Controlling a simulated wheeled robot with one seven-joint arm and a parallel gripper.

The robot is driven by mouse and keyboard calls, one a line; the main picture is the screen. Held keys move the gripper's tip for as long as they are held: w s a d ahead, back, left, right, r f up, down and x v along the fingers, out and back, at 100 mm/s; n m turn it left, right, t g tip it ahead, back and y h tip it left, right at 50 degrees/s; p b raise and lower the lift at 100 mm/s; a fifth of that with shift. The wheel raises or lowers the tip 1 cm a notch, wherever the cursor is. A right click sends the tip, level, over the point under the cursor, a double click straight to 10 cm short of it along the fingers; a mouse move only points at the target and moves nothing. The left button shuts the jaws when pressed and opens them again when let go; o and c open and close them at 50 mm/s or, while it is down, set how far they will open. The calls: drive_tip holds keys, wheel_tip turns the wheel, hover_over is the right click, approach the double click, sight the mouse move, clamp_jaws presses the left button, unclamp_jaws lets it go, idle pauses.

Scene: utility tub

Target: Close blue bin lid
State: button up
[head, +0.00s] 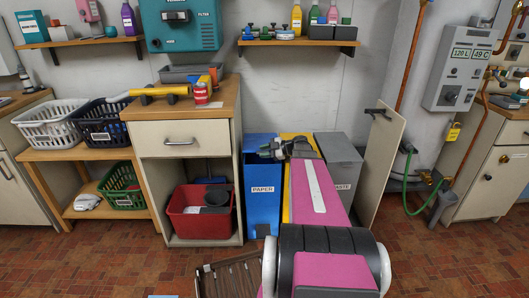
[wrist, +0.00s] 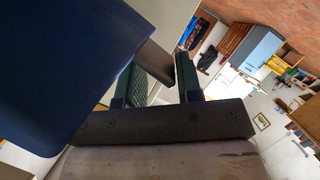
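The blue bin (head: 257,212), labelled PAPER, stands on the floor between the red-bin cabinet and a yellow bin (head: 286,207). Its blue upper part reaches above the label; I cannot clearly make out the lid's edge or angle in the head view. My gripper (head: 268,150) is at the upper right of the blue bin, and my pink arm hides much of the yellow bin. In the wrist view a large dark blue panel (wrist: 70,70) fills the upper left, close beside my gripper (wrist: 158,85). The fingers are apart, with nothing clearly held; contact with the panel cannot be told.
A grey bin (head: 341,168) stands right of the yellow one, beside an open cabinet door (head: 381,165). The cabinet (head: 182,139) on the left holds a red tub (head: 186,227). A dark slatted rack (head: 232,277) lies on the floor in front. Shelves hang above.

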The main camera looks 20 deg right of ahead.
drive_tip(key=shift+d, duration=0.15)
drive_tip(key=v, duration=1)
drive_tip(key=shift+s+d, duration=0.15)
drive_tip(key=shift+d, duration=0.1)
drive_tip(key=shift+r, duration=0.15)
drive_tip(key=s+a+f+m+g+h, duration=0.3)
drive_tip(key=s+a+f+m+h, duration=0.3)
drive_tip(key=a+m, duration=0.4)
drive_tip(key=s+a+f+m+g+h, duration=0.4)
drive_tip(key=s+a+f+m+h, duration=0.2)
drive_tip(key=a, duration=0.7)
drive_tip(key=shift+s+a+f+m, duration=0.4)
drive_tip(key=shift+s+f+m, duration=0.35)
drive_tip(key=shift+s+m, duration=0.8)
drive_tip(key=shift+w+m, duration=0.35)
